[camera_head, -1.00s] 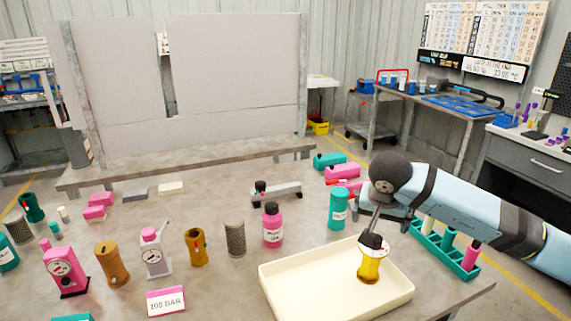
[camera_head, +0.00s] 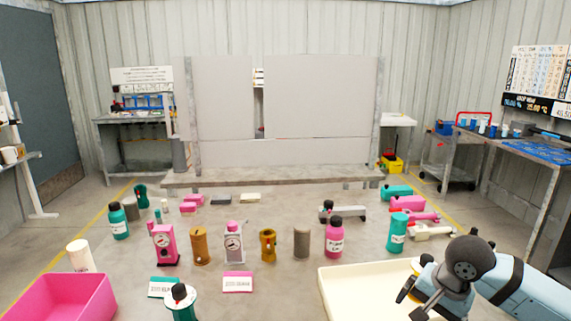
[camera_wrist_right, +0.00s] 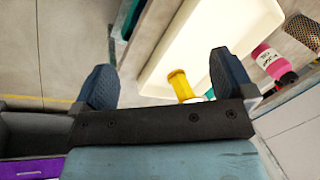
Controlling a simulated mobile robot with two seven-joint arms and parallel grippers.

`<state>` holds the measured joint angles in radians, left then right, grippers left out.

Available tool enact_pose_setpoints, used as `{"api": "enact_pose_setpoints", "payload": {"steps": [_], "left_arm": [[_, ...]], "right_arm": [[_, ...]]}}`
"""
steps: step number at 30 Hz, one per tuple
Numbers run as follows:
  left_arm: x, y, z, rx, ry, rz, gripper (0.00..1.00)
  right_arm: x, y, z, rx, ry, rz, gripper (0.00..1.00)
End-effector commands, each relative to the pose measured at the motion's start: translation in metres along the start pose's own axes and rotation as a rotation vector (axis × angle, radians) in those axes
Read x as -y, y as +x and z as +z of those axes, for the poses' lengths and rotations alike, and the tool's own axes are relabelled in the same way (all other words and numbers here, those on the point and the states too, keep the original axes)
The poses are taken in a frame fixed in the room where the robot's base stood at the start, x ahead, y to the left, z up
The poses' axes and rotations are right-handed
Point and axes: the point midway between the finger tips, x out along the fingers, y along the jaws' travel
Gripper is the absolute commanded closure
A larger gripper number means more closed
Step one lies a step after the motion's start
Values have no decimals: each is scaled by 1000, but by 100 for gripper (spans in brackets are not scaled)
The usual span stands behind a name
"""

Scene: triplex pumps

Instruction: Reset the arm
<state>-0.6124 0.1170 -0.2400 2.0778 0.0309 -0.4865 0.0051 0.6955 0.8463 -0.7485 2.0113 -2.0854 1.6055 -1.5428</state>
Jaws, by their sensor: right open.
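My right arm comes in from the right in the head view. Its gripper (camera_head: 412,302) is open over the right part of a cream tray (camera_head: 340,300). In the right wrist view the two dark fingers (camera_wrist_right: 165,80) stand wide apart with nothing between them. A yellow cylinder (camera_wrist_right: 181,84) lies in view beyond the fingers, at the tray (camera_wrist_right: 213,45); my arm mostly hides it in the head view. My left gripper is not in view.
Pink bottle (camera_head: 335,238), teal cylinder (camera_head: 397,233), mesh cylinder (camera_head: 302,243) and brass sleeve (camera_head: 268,245) stand beyond the tray. Pink gauge pump (camera_head: 164,245) and pink bin (camera_head: 68,300) are left. Several pink and teal parts lie at the back right.

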Motion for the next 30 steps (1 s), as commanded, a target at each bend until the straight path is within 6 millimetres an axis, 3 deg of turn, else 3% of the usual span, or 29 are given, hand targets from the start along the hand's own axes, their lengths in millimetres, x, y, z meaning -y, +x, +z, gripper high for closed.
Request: {"api": "enact_pose_setpoints", "payload": {"steps": [1,5,7,10,12,15,19,20,24,30], "left_arm": [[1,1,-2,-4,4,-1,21],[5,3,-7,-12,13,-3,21],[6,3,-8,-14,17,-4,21],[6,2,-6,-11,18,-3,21],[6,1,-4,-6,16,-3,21],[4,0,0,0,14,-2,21],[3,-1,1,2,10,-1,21],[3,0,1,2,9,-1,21],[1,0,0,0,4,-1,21],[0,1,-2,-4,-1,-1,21]], "right_arm": [[8,16,27,113,47,-56,0],[32,37,106,488,272,-216,0],[47,37,150,753,468,-292,0],[66,24,191,1145,810,-351,0],[75,13,203,1417,1080,-352,0],[77,8,198,1792,1504,-295,0],[57,32,173,2243,2103,-118,0],[48,42,168,-2190,-2105,54,0],[-8,106,159,-1570,-1689,-171,0],[-84,178,192,-991,-1230,-299,0]]}}
